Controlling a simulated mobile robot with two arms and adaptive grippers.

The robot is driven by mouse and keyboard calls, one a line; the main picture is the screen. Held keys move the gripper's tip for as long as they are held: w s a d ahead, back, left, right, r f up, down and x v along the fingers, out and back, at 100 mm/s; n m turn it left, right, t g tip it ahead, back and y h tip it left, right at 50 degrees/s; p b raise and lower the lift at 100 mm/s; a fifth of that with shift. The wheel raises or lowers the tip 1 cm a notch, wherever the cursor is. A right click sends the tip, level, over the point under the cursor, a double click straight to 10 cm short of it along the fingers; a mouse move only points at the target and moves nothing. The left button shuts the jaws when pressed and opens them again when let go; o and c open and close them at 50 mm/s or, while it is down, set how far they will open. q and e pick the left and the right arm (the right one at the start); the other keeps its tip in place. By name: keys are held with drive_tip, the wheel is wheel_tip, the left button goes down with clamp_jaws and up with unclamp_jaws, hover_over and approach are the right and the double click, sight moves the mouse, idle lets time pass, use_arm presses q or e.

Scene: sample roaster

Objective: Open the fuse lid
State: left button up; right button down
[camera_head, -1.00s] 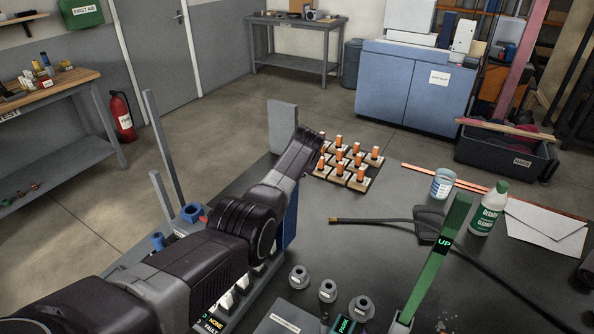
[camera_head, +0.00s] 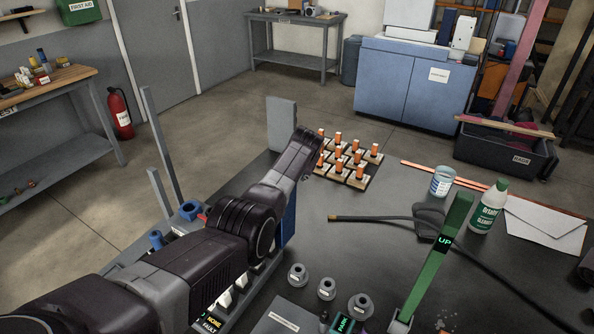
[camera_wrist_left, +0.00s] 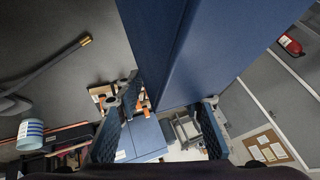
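A blue upright panel (camera_head: 289,218), which may be the fuse lid, stands at the table's left edge, partly hidden behind my left arm. In the left wrist view a large blue panel (camera_wrist_left: 205,45) fills the upper middle and reaches down between the fingers. My left gripper (camera_wrist_left: 170,95) is open, with one dark finger on each side of the panel's lower end. I cannot tell whether either finger touches it. In the head view my left wrist hides the fingers. My right gripper is not in view.
Orange-topped fuse-like pieces (camera_head: 348,160) stand beyond my wrist. A green lever marked UP (camera_head: 443,243), grey round knobs (camera_head: 326,288), a black cable (camera_head: 375,219), a cup (camera_head: 442,183) and a green-white bottle (camera_head: 488,208) occupy the table. A grey post (camera_head: 281,123) rises behind my arm.

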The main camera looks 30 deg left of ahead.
use_arm(q)
drive_tip(key=v, duration=1.2)
idle(0.3)
idle(0.4)
